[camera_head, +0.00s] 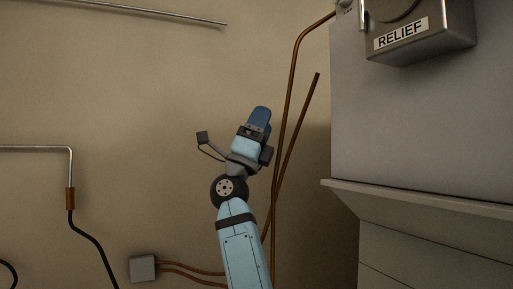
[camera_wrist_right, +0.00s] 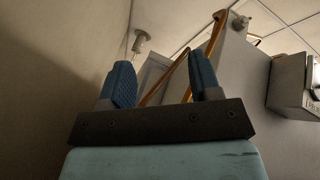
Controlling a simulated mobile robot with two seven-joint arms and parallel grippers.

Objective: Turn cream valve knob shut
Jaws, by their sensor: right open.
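I cannot make out a cream valve knob for certain in either view. A small pale fitting (camera_head: 345,4) is cut off at the top edge of the head view, beside the upper end of a copper pipe. My right gripper (camera_head: 260,113) points up in front of the beige wall, left of the grey cabinet. In the right wrist view its two blue fingers (camera_wrist_right: 160,62) stand apart with nothing between them. My left gripper is not in view.
The grey cabinet (camera_head: 420,130) with a ledge fills the right side. A metal box labelled RELIEF (camera_head: 415,35) juts from it. Copper pipes (camera_head: 292,90) run close to the right of my arm. A junction box (camera_head: 143,268) is at lower left.

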